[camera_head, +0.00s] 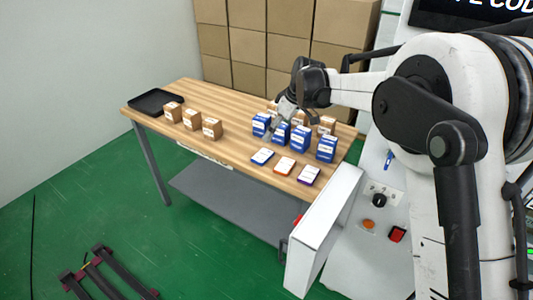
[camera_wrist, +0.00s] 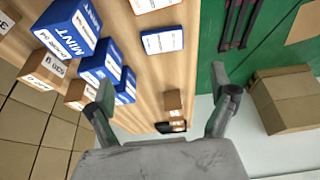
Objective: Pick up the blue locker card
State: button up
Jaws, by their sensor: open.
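The blue locker card (camera_head: 262,156) lies flat near the front edge of the wooden table, leftmost of three cards. In the wrist view the blue card (camera_wrist: 163,40), white with a blue border, lies at upper middle, beyond the fingertips. My gripper (camera_head: 280,118) is over the table, behind the card and close to the blue boxes. In the wrist view my gripper (camera_wrist: 160,92) has its two fingers wide apart with nothing between them. The orange card (camera_head: 284,166) and the purple card (camera_head: 309,176) lie to the right of the blue one.
Several blue MINT boxes (camera_head: 326,148) stand behind the cards, with brown boxes (camera_head: 327,125) among them. Three brown boxes (camera_head: 191,119) and a black tray (camera_head: 155,102) are at the left. A white panel (camera_head: 322,232) rises at the table's right end.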

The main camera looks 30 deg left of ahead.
send_over(263, 155)
jog(key=d, duration=0.3)
jog(key=f, duration=0.7)
jog(key=shift+w+a+f, duration=0.15)
jog(key=shift+a+f, duration=0.05)
jog(key=shift+f, duration=0.2)
jog(key=shift+x, duration=2.85)
jog(key=shift+s+d, duration=0.1)
jog(key=shift+s, duration=0.25)
jog(key=c, duration=1.3)
